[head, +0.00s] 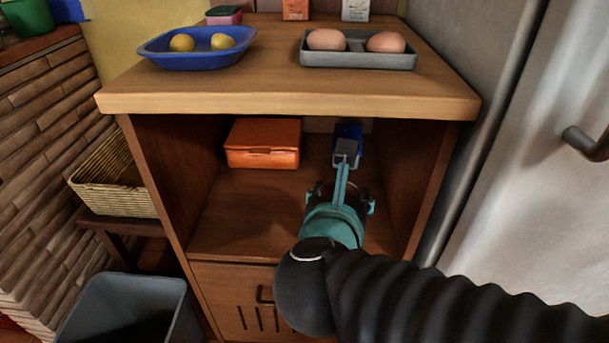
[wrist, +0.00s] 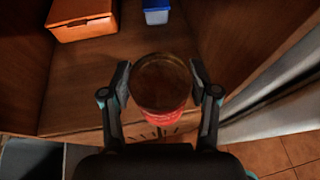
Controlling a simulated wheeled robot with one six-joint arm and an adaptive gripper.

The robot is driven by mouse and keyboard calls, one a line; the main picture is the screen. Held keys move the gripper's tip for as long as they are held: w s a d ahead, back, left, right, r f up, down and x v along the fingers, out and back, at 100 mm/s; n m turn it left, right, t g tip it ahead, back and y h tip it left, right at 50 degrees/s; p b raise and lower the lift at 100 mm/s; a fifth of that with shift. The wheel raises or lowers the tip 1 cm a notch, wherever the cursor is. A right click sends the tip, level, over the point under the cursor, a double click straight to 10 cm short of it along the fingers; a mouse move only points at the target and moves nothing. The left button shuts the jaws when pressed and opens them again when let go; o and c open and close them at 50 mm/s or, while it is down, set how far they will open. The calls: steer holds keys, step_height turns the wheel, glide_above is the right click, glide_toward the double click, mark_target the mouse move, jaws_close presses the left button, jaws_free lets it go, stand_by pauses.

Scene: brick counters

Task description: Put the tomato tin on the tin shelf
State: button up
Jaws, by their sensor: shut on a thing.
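My gripper (wrist: 161,76) is shut on the tomato tin (wrist: 161,88), with one finger on each side of it. In the wrist view the tin has a dark brown round top and a red side. In the head view my gripper (head: 340,198) is inside the front part of the open shelf bay under the counter top, and it hides most of the tin. The wooden shelf floor (head: 245,215) is bare around the gripper. I cannot tell whether the tin touches the shelf floor.
An orange box (head: 263,143) stands at the back left of the bay, and a blue box (head: 348,131) stands at the back, beyond my gripper. Wooden side walls and the counter top (head: 290,103) enclose the bay. A fridge (head: 540,190) stands to the right, a grey bin (head: 130,310) at lower left.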

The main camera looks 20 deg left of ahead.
steer(key=shift+w+a+f+b, duration=0.5)
steer(key=shift+w+a+f, duration=0.55)
steer(key=shift+a+f, duration=0.7)
steer(key=shift+w+a+f+b, duration=0.5)
steer(key=shift+w+a+f, duration=0.55)
steer(key=shift+a+f, duration=0.65)
steer(key=shift+w+a+f+b, duration=0.5)
steer(key=shift+w+a+f, duration=0.55)
steer(key=shift+a+f, duration=0.65)
steer(key=shift+d+f, duration=0.25)
steer(key=shift+f, duration=0.25)
steer(key=o, duration=1.4)
steer(key=shift+s+r, duration=0.2)
steer(key=shift+r, duration=0.15)
steer(key=p+v, duration=0.1)
steer(key=v, duration=1)
steer(key=shift+s+d, duration=0.15)
steer(key=shift+s, duration=0.15)
